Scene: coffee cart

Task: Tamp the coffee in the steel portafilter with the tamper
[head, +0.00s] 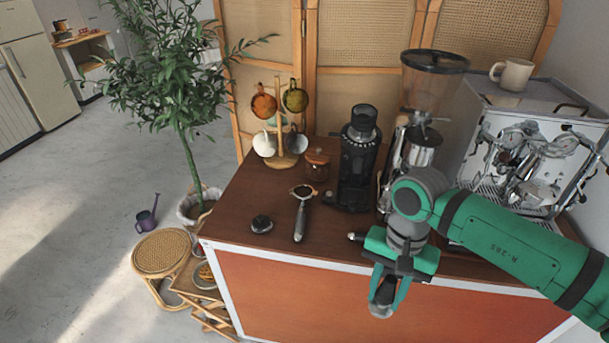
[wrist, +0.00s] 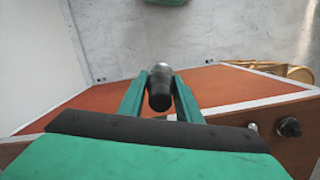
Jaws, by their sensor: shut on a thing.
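My gripper (head: 385,293) is shut on the tamper (head: 382,306), out in front of the cart's front edge and to the right of the portafilter. In the wrist view the tamper (wrist: 160,88) is a dark, rounded piece with a shiny metal part, pinched between my green fingers. The steel portafilter (head: 301,212) lies on the cart's wooden top, its handle toward the front edge and its round basket toward the back. Brown coffee seems to show in the basket. The tamper is well apart from the portafilter.
A black round puck (head: 262,223) lies left of the portafilter. A lidded jar (head: 317,164), black grinder (head: 357,160), mug tree (head: 281,140) and larger grinder (head: 421,130) stand behind. The espresso machine (head: 535,150) is at right. Some cart top (head: 240,190) is clear at left.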

